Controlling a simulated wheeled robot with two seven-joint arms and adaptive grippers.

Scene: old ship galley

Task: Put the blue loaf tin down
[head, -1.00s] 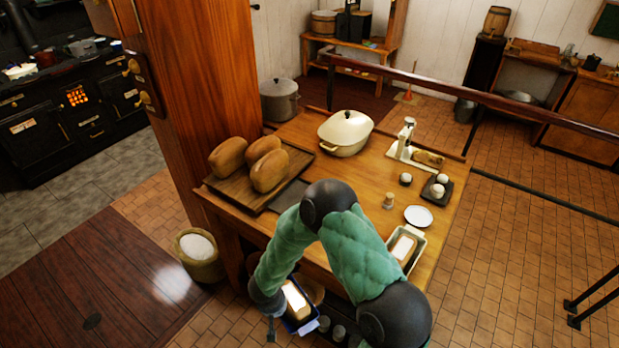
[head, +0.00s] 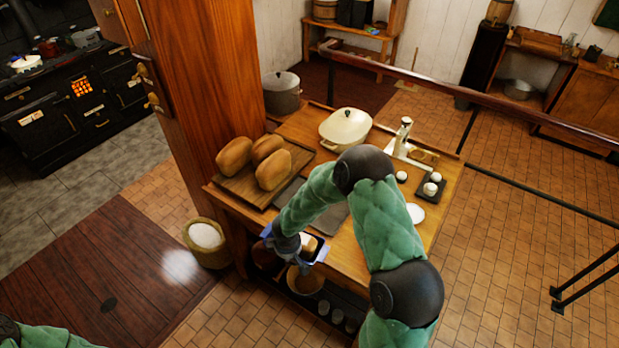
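The blue loaf tin (head: 320,254), with a pale brown loaf or dough in it, is at the front edge of the wooden table (head: 350,255). My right gripper (head: 290,246) is at the tin's left end and appears shut on its rim; the fingertips are small and partly hidden. I cannot tell whether the tin's base touches the table. My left gripper is out of view; only a bit of its green sleeve shows at the bottom left.
A board with several loaves (head: 235,189) stands at the table's left, beside a wooden post (head: 215,100). A grey mat (head: 331,217) lies bare behind the tin. A cream pot (head: 345,129), scale (head: 403,135) and white saucer (head: 415,213) stand farther back and right.

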